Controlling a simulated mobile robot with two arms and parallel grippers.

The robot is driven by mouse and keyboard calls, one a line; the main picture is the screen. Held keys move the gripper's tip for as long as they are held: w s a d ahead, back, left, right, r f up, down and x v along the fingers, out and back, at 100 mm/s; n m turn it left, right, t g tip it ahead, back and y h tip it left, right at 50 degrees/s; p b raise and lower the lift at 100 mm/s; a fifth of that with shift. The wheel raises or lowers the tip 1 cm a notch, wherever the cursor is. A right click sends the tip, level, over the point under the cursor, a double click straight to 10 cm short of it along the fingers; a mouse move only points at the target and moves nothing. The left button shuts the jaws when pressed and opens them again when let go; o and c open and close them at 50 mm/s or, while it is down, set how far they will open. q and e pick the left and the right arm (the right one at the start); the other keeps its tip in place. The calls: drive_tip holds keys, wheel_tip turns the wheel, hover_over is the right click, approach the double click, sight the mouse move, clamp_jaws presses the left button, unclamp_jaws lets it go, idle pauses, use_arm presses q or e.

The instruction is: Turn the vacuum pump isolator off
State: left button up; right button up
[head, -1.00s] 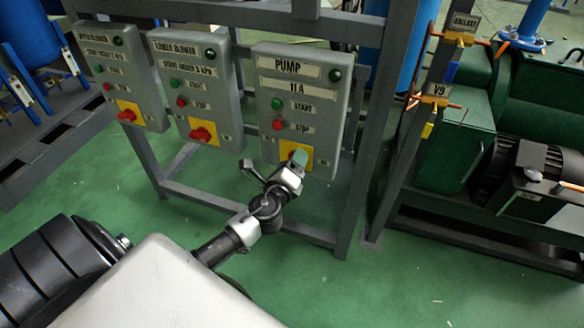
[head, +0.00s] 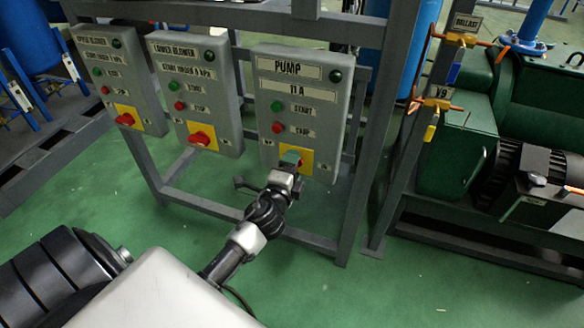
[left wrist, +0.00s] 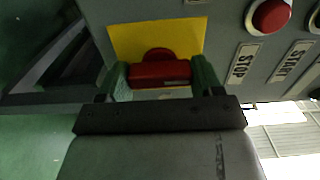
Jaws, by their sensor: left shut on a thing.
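The pump control box (head: 310,75) is grey, labelled PUMP, with a green START button, a red STOP button and a yellow plate (head: 304,159) at its lower part. The red isolator knob (left wrist: 160,72) sits on that plate (left wrist: 125,42) in the left wrist view. My left gripper (head: 289,158) is at the plate, its green fingers on both sides of the knob, and it is shut on it (left wrist: 163,75). In the head view the fingers mostly hide the knob. My right gripper is not in view.
The lower blower box (head: 197,75) and the upper blower box (head: 118,65) hang to the left, each with a red knob. A grey frame post (head: 385,140) stands just right of the pump box. Green pump machinery (head: 455,150) stands beyond it. The green floor in front is clear.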

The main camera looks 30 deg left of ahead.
use_arm(q)
drive_tip(key=shift+f, duration=0.1)
idle(0.3)
drive_tip(key=o, duration=0.9)
drive_tip(key=shift+o, duration=0.2)
drive_tip(key=shift+s, duration=0.1)
drive_tip(key=v, duration=1)
drive_tip(key=shift+s, duration=0.25)
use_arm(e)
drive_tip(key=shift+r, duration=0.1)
use_arm(q)
drive_tip(key=shift+d, duration=0.15)
